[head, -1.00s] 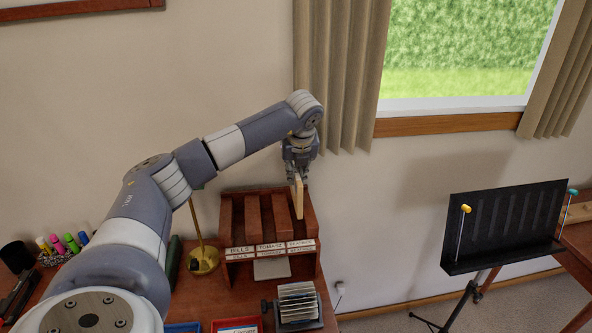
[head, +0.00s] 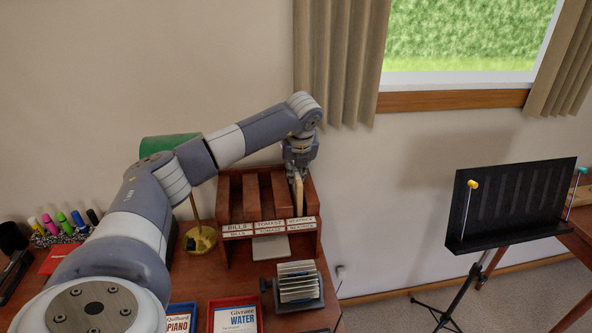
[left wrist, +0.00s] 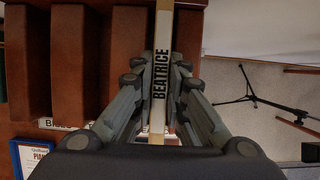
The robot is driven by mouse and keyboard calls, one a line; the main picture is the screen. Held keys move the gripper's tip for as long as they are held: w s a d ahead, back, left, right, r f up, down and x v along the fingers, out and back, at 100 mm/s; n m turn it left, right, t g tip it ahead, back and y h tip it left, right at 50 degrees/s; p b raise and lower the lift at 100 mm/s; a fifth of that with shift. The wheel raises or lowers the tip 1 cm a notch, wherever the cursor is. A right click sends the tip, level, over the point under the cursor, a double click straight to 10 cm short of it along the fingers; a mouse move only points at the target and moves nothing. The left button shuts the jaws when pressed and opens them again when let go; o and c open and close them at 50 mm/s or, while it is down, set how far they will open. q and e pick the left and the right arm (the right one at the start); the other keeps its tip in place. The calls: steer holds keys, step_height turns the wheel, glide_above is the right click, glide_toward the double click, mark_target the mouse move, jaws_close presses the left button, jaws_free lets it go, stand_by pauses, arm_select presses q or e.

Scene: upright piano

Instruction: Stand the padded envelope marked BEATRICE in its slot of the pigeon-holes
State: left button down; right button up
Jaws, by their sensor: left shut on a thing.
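The wooden pigeon-holes (head: 226,206) stand on the desk against the wall. Upright dividers separate its slots, with labels along the front reading BILLS, TOMASZ and, at the right, what looks like BEATRICE (head: 301,223). My left gripper (head: 299,174) is above the right-hand slot, shut on the pale padded envelope (head: 298,192). The envelope is upright, edge-on, with its lower part down among the dividers at the right slot; its bottom edge is hidden. In the left wrist view the envelope's edge (left wrist: 160,85) reads BEATRICE between the fingers. My right gripper is not in view.
A rack of cards (head: 297,284) and trays marked PIANO (head: 180,317) and WATER (head: 234,315) stand in front. A brass lamp (head: 200,238) is left of the pigeon-holes, pens (head: 60,222) farther left. A music stand (head: 510,205) is at right.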

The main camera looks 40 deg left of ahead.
arm_select(q)
steer(key=c, duration=1.5)
jaws_free()
steer(key=shift+c, duration=0.2)
steer(key=v, duration=1.2)
